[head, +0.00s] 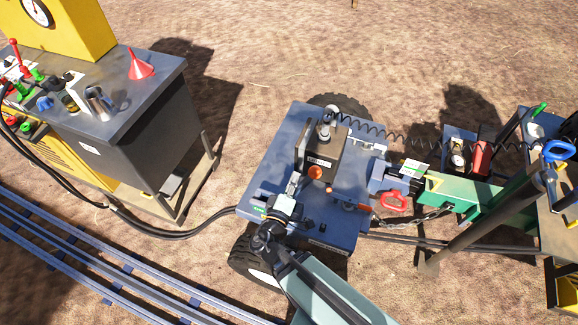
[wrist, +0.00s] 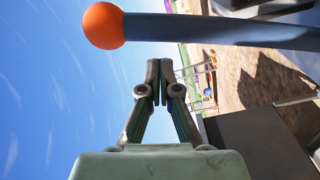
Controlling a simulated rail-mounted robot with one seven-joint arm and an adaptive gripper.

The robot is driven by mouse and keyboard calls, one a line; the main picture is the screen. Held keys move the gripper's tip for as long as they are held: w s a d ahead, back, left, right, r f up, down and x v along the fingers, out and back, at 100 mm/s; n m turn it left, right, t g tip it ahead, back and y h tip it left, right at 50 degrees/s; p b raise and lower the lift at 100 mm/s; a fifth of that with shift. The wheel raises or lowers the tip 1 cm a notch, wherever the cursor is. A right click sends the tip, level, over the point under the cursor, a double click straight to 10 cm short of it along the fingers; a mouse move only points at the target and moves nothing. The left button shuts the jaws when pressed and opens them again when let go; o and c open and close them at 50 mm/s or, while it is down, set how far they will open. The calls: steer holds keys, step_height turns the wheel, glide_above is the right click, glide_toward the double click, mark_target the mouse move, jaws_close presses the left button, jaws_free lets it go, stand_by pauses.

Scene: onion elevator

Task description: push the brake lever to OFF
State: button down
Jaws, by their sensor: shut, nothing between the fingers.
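The lever with an orange ball knob (wrist: 103,26) crosses the top of the wrist view, its dark blue-grey bar (wrist: 220,31) running to the right edge. In the head view the orange knob (head: 316,172) stands over the blue cart deck, beside a dark upright housing (head: 322,150). My gripper (wrist: 160,82) is shut and empty, its tips together just below the bar in the wrist picture, with a gap in the image. In the head view my gripper (head: 294,183) is just left of the knob. I cannot read any ON or OFF marking.
The blue deck (head: 278,150) rides on black tyres. A coiled cable (head: 400,142) runs right from the housing. A red handle (head: 393,202) and green beam (head: 465,197) lie to the right. A bench (head: 135,90) with a red funnel (head: 140,63) stands left. Rails cross the lower left.

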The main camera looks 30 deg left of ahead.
steer(key=shift+w+d+f+p, duration=0.1)
steer(key=shift+d+f+p, duration=0.2)
steer(key=shift+d, duration=0.5)
steer(key=shift+d+f+p, duration=0.25)
steer(key=shift+d+f, duration=0.05)
steer(key=shift+d, duration=0.6)
steer(key=p, duration=0.4)
glide_toward(306, 181)
steer(key=s+a+r, duration=0.1)
steer(key=s+a, duration=0.2)
steer(key=a, duration=0.1)
steer(key=shift+s+a+r+n+y, duration=0.2)
steer(key=shift+a+r+n+y, duration=0.1)
steer(key=shift+a+r+y, duration=0.1)
